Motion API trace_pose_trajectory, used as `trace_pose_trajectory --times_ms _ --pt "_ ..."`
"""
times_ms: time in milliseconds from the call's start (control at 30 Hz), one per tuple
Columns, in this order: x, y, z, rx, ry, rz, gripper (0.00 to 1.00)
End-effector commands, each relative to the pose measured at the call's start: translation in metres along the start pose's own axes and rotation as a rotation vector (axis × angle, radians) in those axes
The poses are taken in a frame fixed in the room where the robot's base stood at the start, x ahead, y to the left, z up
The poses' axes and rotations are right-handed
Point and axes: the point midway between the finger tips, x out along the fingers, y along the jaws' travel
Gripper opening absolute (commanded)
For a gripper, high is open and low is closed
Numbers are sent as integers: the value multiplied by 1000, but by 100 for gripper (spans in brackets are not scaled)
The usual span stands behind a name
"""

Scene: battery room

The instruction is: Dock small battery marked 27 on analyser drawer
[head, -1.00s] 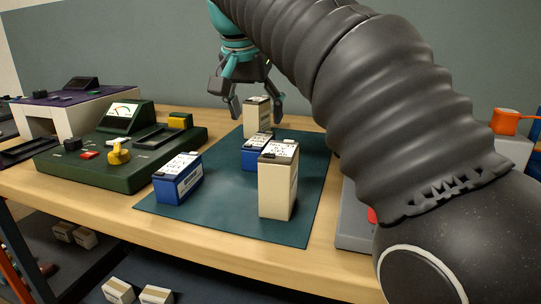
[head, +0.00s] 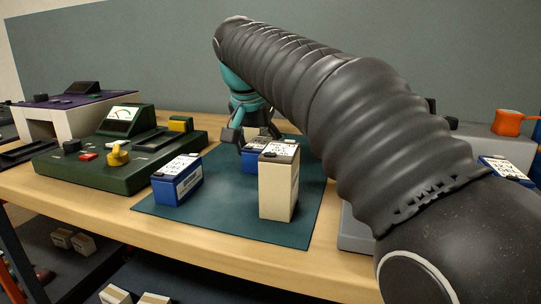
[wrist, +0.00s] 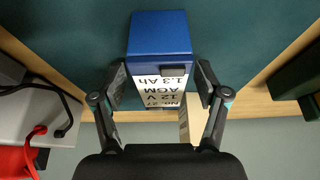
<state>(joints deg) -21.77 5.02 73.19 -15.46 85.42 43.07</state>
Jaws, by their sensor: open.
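My gripper (head: 254,134) is open, pointing down over the back of the mat. In the wrist view its fingers (wrist: 160,82) stand either side of a blue battery (wrist: 160,35), with gaps visible. That battery's white label, upside down there, reads AGM, 12 V, 1.3 Ah; its small number looks like 27. In the head view this blue battery (head: 252,160) is partly hidden behind a tall beige battery (head: 278,190). A green analyser (head: 95,152) with a gauge stands left of the mat. I cannot tell which part is the analyser drawer.
Another blue battery (head: 177,182) stands at the mat's left. A second beige battery (wrist: 191,118) is close beside my right finger in the wrist view. A purple-topped unit (head: 75,102) is far left. At right are a grey unit (head: 355,235) and a blue battery (head: 510,172). The mat's front (head: 225,222) is clear.

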Motion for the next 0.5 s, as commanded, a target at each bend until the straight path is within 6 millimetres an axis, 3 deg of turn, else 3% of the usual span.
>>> trace_pose_trajectory --times_ms 100,400,500 --pt "0 0 0 0 0 0 71" --pt "0 0 0 0 0 1 0" --pt "-1 1 -1 1 2 0 0"
